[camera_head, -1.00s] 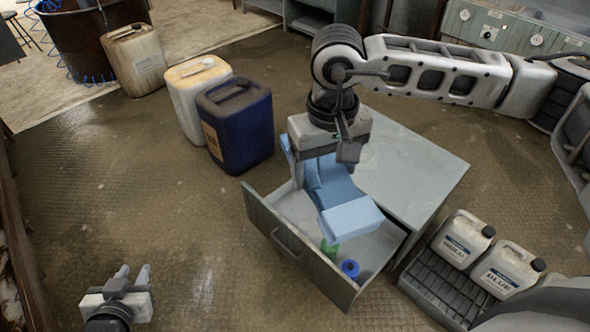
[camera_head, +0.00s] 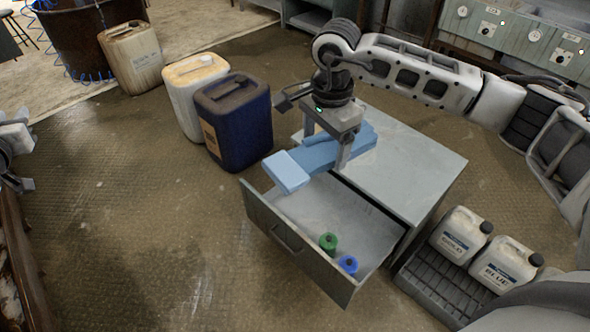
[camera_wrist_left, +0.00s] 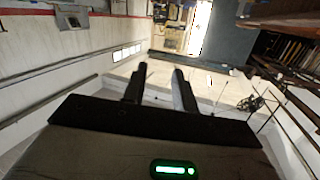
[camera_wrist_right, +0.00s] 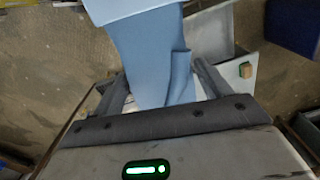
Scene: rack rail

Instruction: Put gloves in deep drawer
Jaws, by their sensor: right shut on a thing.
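The light blue gloves (camera_head: 322,158) are held by my right gripper (camera_head: 328,160), which is shut on them above the back left part of the open drawer and the cabinet top. In the right wrist view the gloves (camera_wrist_right: 150,55) lie between the two fingers (camera_wrist_right: 160,90). The deep drawer (camera_head: 330,218) is pulled out and holds a green item (camera_head: 328,242) and a blue item (camera_head: 348,264) near its right front corner. My left gripper (camera_head: 22,160) is at the left edge of the head view; its fingers (camera_wrist_left: 160,88) are apart and empty in the left wrist view.
The grey cabinet (camera_head: 400,150) stands behind the drawer. A dark blue canister (camera_head: 235,125) and a white canister (camera_head: 188,95) stand to its left. Two small white jugs (camera_head: 460,235) sit on a black tray (camera_head: 430,290) at right. The floor left of the drawer is clear.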

